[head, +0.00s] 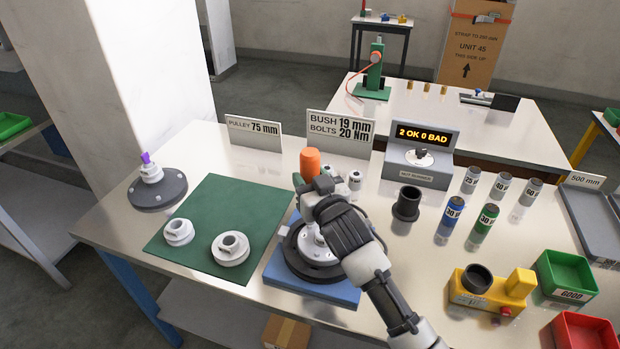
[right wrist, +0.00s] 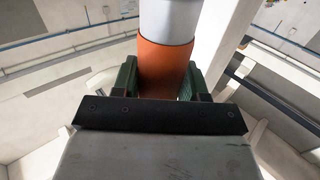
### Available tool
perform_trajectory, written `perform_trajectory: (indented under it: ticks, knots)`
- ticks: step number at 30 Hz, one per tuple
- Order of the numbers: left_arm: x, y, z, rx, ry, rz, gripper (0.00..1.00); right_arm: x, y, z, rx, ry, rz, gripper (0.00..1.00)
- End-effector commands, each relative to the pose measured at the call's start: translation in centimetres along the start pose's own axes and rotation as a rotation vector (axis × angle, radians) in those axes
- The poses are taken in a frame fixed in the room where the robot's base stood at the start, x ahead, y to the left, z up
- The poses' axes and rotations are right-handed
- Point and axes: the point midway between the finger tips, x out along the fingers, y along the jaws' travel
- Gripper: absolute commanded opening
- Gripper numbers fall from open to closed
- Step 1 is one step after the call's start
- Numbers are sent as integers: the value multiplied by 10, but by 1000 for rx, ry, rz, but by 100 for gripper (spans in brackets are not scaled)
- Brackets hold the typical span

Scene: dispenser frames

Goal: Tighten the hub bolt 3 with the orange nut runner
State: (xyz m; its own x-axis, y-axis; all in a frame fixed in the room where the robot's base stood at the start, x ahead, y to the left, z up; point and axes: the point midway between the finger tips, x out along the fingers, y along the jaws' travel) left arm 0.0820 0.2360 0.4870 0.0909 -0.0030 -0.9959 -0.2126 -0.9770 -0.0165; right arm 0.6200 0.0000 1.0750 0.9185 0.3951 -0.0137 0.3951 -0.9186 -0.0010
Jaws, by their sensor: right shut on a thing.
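My right gripper (head: 318,190) is over the hub and shut on the orange nut runner (head: 310,163), whose rounded orange top sticks up above my fingers. In the right wrist view the runner (right wrist: 165,62) shows an orange band and a pale grey body between my green-padded fingers (right wrist: 160,82). The dark round hub (head: 297,262) with a pale centre lies on a blue plate (head: 325,291), partly behind my wrist. The runner's lower end and the hub bolts are hidden, so I cannot tell whether it touches bolt 3. My left gripper is not in view.
A nut runner stand (head: 420,170) reads "2 OK 0 BAD". A green mat (head: 205,205) with two pale pulleys lies left. A black cup (head: 406,204), several small cylinders, a yellow gauge (head: 487,292) and green (head: 566,272) and red bins stand right.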

Motion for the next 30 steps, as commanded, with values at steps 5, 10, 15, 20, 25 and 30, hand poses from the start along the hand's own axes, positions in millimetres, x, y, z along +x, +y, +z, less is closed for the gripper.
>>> perform_trajectory:
  ticks: [5, 10, 15, 20, 25, 30]
  knots:
    - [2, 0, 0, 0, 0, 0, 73, 0, 0, 1, 0, 5, -1, 15]
    - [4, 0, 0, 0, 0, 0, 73, 0, 0, 3, 0, 5, -1, 15]
    - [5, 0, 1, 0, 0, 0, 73, 0, 0, 6, 0, 5, -1, 15]
    - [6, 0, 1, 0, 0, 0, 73, 0, 0, 8, 0, 5, -1, 15]
    - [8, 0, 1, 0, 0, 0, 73, 0, 0, 10, 0, 5, 0, 15]
    - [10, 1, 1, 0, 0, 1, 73, 0, 0, 13, 0, 5, 0, 15]
